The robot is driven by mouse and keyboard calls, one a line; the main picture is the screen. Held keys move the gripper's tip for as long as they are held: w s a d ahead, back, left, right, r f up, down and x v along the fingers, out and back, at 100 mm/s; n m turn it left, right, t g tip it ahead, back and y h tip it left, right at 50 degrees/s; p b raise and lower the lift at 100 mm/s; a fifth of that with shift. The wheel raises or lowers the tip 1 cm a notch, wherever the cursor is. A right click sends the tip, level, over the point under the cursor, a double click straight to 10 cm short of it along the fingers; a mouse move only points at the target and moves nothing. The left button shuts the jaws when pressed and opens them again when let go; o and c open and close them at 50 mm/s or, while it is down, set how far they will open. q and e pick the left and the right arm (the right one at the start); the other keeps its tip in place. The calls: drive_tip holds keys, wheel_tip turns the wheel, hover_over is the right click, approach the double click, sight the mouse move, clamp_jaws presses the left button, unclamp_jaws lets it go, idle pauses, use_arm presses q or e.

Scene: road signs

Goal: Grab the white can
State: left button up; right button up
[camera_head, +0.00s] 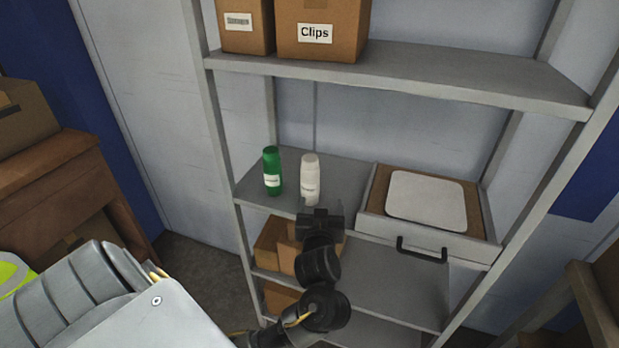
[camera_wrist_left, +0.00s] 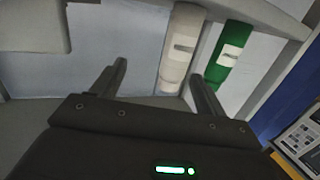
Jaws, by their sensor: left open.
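The white can (camera_head: 310,178) stands upright on the middle shelf (camera_head: 346,180) of the metal rack. The green can (camera_head: 272,172) stands upright to its left, a small gap apart. My left gripper (camera_head: 319,210) is in front of the white can at the shelf's front edge, open and empty. In the left wrist view, the white can (camera_wrist_left: 183,48) shows beyond the fingers, nearer the right finger than the left one. The green can (camera_wrist_left: 230,56) shows to the right of that finger. The white can is not between the fingers. My right gripper is not in view.
A grey drawer box (camera_head: 420,232) with a black handle and a white pad on top sits right of the cans. The upper shelf (camera_head: 420,75) with the Clips box (camera_head: 322,30) hangs above. Cardboard boxes (camera_head: 276,245) sit on the shelf below.

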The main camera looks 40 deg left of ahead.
sight(311, 176)
use_arm(q)
drive_tip(key=w+a+r+y, duration=0.1)
drive_tip(key=a, duration=0.1)
drive_tip(key=w+a+r+n+y, duration=0.1)
drive_tip(key=a, duration=0.1)
drive_tip(key=w+a+r+n+g+y, duration=0.1)
drive_tip(key=a, duration=0.1)
drive_tip(key=shift+w+a+r+p, duration=0.15)
drive_tip(key=shift+w+a+p, duration=0.05)
drive_tip(key=shift+p, duration=0.2)
drive_tip(key=shift+w+r, duration=0.1)
drive_tip(key=x, duration=0.1)
drive_tip(key=p+x, duration=0.1)
drive_tip(key=x, duration=0.3)
drive_tip(key=shift+w+d+f, duration=0.1)
drive_tip(key=shift+w+f, duration=0.05)
drive_tip(key=shift+f, duration=0.25)
drive_tip(key=shift+d, duration=0.1)
drive_tip(key=c, duration=1.2)
drive_tip(key=shift+c, duration=0.7)
